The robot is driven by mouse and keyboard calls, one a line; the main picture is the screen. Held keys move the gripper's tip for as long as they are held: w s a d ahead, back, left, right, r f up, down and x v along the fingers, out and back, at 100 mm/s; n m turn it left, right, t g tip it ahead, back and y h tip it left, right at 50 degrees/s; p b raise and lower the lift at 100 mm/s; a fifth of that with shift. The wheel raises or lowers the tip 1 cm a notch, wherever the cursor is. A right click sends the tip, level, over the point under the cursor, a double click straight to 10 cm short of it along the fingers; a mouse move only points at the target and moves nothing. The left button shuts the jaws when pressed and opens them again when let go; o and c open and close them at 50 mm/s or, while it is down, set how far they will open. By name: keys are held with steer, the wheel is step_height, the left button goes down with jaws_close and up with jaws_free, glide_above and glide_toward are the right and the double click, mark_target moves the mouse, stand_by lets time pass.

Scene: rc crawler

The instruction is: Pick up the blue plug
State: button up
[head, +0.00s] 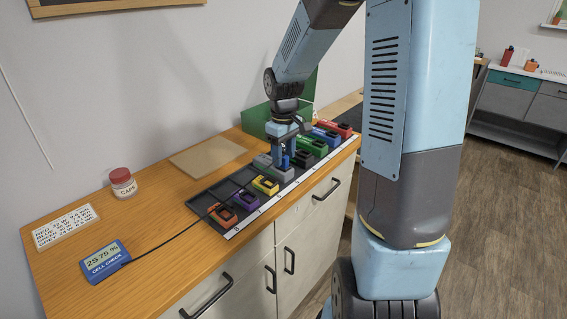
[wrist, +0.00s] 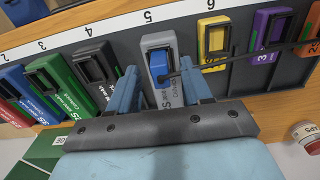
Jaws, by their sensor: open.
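The blue plug (wrist: 160,60) sits in the socket of a grey battery pack (wrist: 152,34) near slot mark 5 in the wrist view. A thin black cable (wrist: 239,54) runs from about the plug toward the right. My gripper (wrist: 160,69) is open, with one pale blue finger on each side of the grey pack and plug. I cannot tell whether the fingers touch either. In the head view my gripper (head: 284,158) points down over the row of packs. Its fingers partly hide the plug there.
Neighbouring packs stand close by: black (wrist: 98,66) on one side and yellow (wrist: 213,43) on the other. The tray (head: 204,197) lies along the counter front. The cell check meter (head: 106,261), capped jar (head: 122,182) and green box (head: 256,119) stand on the wooden counter.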

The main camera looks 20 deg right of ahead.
jaws_close()
stand_by(0.3)
